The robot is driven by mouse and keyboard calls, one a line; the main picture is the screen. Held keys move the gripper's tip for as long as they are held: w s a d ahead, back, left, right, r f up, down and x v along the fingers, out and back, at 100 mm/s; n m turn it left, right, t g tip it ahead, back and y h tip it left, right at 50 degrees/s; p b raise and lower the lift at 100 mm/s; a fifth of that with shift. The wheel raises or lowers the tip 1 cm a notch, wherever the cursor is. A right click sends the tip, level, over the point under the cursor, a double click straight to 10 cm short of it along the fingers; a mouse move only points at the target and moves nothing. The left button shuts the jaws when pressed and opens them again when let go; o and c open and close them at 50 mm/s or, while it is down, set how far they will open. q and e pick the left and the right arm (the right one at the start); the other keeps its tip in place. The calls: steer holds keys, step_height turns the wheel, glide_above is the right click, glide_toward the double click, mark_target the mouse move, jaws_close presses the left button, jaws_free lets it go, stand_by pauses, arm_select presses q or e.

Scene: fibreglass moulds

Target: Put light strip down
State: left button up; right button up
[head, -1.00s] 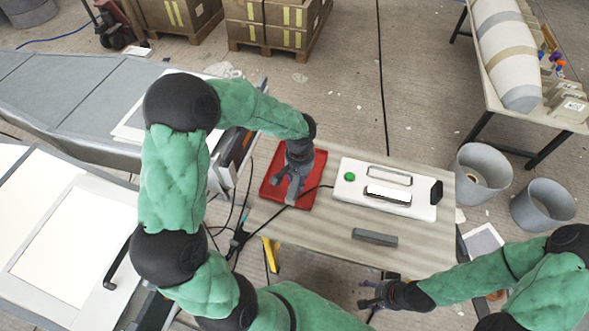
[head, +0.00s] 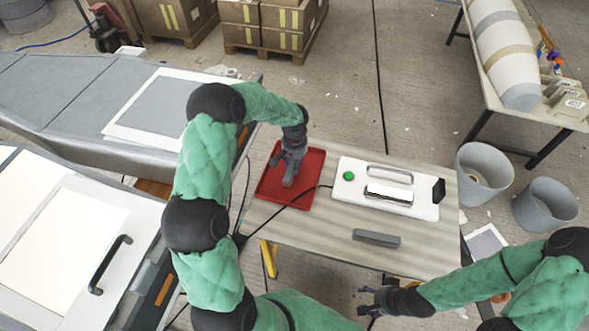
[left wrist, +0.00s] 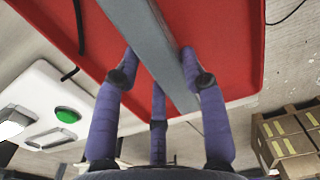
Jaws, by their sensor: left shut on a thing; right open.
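The light strip, a grey bar (left wrist: 158,45), lies between the fingers of my left gripper (left wrist: 160,72) in the left wrist view. In the head view my left gripper (head: 290,168) is shut on the strip (head: 288,181) over the red tray (head: 306,192). The strip is at or just above the tray floor; I cannot tell whether it touches. The gripper hides part of it. My right gripper (head: 372,298) is open and empty off the table's front edge.
A black cable (head: 285,208) crosses the tray's front corner.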

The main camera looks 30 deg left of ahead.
arm_select(q)
steer(key=shift+f+b, duration=0.35)
steer(key=shift+f, duration=0.8)
steer(key=shift+s, duration=0.1)
steer(key=shift+f, duration=0.15)
steer(key=o, duration=1.2)
step_height(320, 180, up, 12)
steer(key=p, duration=0.4)
steer(key=shift+d, duration=0.1)
